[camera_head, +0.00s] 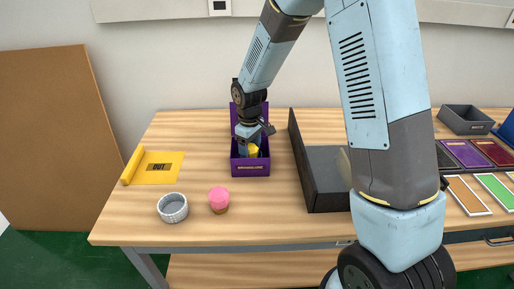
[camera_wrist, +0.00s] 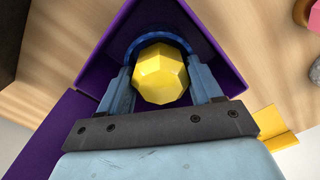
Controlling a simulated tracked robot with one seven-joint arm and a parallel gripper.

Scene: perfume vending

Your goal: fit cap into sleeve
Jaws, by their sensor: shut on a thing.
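The yellow faceted cap (camera_head: 253,151) is at the open purple box (camera_head: 250,169), low between the fingers of my gripper (camera_head: 250,143). In the wrist view the cap (camera_wrist: 160,75) sits between the two blue-grey fingers of my gripper (camera_wrist: 163,85), which is shut on it. A dark blue round rim (camera_wrist: 158,36) curves behind the cap inside the purple box (camera_wrist: 205,25); it may be the sleeve. Whether the cap is inside this rim or only above it, I cannot tell. The cap's underside is hidden.
A dark open tray (camera_head: 322,172) stands close right of the box. A pink-topped jar (camera_head: 218,198) and a round grey container (camera_head: 172,207) stand in front left. A yellow OUT mat (camera_head: 160,168) lies at left. Coloured trays (camera_head: 466,154) are at far right.

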